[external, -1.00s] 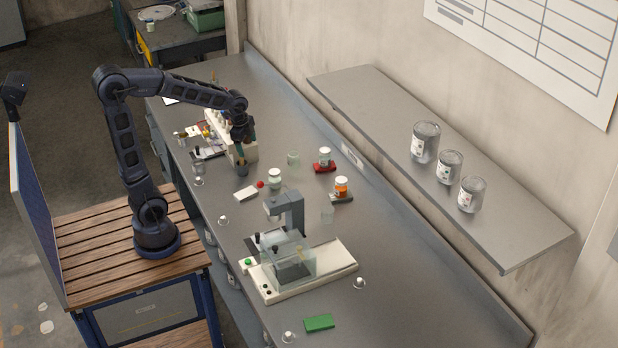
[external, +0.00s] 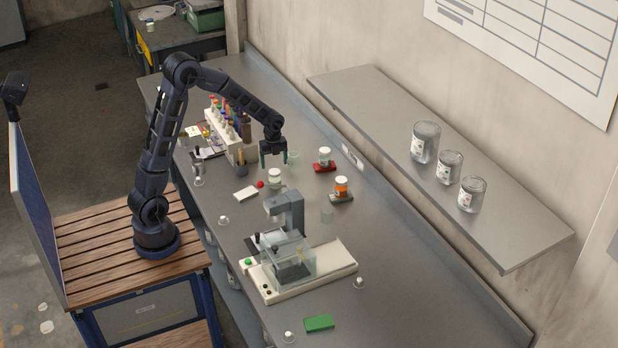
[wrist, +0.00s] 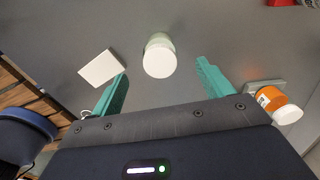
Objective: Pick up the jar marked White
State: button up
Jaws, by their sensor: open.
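A small pale glass jar with a white lid (external: 275,177) stands upright on the bench. In the wrist view the same jar (wrist: 159,56) sits between and just beyond my fingertips, seen mostly from above. A second white-lidded jar (external: 325,155) stands on a red block. An orange jar with a white lid (external: 341,185) stands on a grey block. No label is readable, so I cannot tell which jar is marked White. My gripper (external: 273,162) is open and empty, pointing down above the bench near the pale jar; it also shows in the wrist view (wrist: 162,76).
A rack of coloured-top bottles (external: 222,127) stands behind. A boxed instrument (external: 290,262) stands in front, and clear glass beakers stand nearby.

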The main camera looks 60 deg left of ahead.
aim_at(275, 180)
notch_tip(275, 180, down, 10)
jog(key=shift+d+f, duration=0.1)
jog(key=shift+f, duration=0.15)
jog(key=c, duration=1.1)
